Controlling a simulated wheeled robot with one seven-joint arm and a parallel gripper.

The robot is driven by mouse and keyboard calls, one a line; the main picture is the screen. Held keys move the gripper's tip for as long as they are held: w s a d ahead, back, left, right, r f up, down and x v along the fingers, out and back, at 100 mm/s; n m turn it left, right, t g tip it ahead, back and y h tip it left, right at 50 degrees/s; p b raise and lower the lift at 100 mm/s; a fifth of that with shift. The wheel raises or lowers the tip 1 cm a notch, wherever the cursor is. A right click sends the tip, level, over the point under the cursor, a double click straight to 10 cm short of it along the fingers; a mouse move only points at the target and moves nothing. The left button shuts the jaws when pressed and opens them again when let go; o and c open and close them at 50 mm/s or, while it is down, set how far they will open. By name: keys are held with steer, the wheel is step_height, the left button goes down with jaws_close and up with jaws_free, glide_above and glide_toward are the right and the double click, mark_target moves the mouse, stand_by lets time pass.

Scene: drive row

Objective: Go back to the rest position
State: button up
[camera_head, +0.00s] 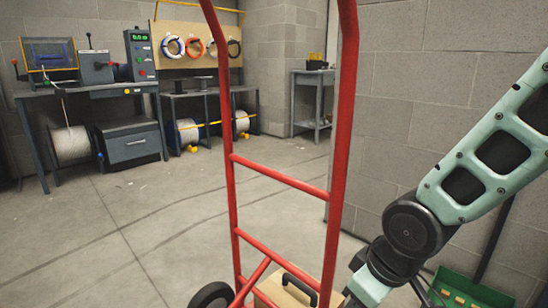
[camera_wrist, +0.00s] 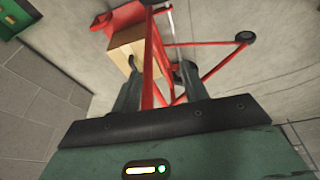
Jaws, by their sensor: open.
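The wrist view shows my gripper (camera_wrist: 160,74) open, with its two dark fingers spread around part of a red hand truck (camera_wrist: 153,60). A red tube runs between the fingers; I cannot tell whether they touch it. The hand truck (camera_head: 277,176) stands upright close in front in the head view, with red rails and crossbars. A tan box (camera_head: 268,291) with a black handle sits low on it, and the box also shows in the wrist view (camera_wrist: 127,43). My pale green arm reaches down from the right; the fingers are not clear in the head view.
A grey workbench (camera_head: 88,90) with machines stands at the back left. A pegboard with coiled cables (camera_head: 205,47) and several spools are behind. A small side table (camera_head: 312,97) is further back. Floor at left is clear.

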steer(key=s+r+g+h+p, duration=0.1)
steer(key=s+r, duration=0.3)
steer(key=s, duration=0.3)
steer(key=s+r+g+p, duration=0.2)
steer(key=s+r, duration=0.2)
steer(key=s, duration=0.3)
step_height(320, 180, up, 37)
steer(key=p, duration=3.6)
steer(key=shift+a+p, duration=0.2)
steer(key=shift+p, duration=0.15)
